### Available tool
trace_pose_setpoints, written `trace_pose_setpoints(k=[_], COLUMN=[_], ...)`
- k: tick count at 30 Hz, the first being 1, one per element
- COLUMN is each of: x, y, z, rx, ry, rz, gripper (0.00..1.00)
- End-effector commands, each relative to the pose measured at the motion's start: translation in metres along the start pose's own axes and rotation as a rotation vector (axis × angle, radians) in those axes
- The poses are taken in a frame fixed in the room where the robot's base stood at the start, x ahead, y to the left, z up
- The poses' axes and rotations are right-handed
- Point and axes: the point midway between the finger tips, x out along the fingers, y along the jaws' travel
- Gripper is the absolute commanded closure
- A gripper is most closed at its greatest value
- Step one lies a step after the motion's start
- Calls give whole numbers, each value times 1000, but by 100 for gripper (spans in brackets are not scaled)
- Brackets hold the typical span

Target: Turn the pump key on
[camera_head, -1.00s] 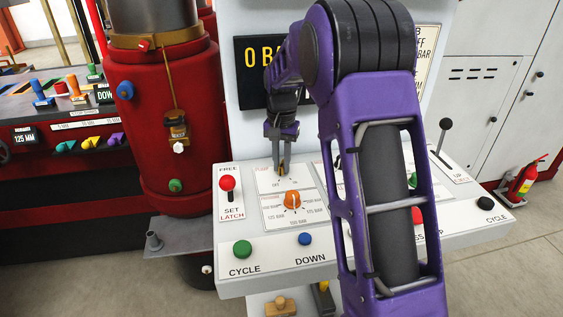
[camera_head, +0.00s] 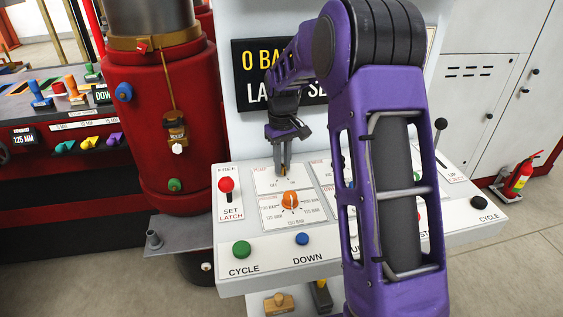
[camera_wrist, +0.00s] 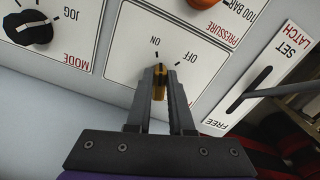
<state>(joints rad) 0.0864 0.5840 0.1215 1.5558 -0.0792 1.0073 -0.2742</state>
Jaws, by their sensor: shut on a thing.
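The pump key (camera_wrist: 159,82) is a small yellow key on a white panel plate with ON and OFF marks. In the wrist view its upper end points close to the ON mark, with OFF to its right. My gripper (camera_wrist: 160,84) is shut on the key, one finger on each side. In the head view my gripper (camera_head: 282,166) reaches down to the plate and hides most of the key.
An orange pressure knob (camera_head: 290,201) sits just in front of the key. A red-topped latch lever (camera_head: 226,185) stands to the left. Green (camera_head: 241,249) and blue (camera_head: 302,239) buttons line the front. A display (camera_head: 258,75) is behind, partly hidden by my arm.

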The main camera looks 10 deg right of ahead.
Motion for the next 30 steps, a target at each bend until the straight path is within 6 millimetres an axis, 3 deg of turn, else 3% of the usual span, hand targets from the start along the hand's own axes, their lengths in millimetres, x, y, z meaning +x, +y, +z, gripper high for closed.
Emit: trace_pose_setpoints(k=[12, 28, 29, 30], x=[-1, -1, -1, -1], y=[2, 2, 2, 2], z=[-1, -1, -1, -1], rx=[-184, -209, -209, -209], ry=[3, 4, 4, 4], rz=[1, 1, 1, 2], gripper=[100, 100, 78, 71])
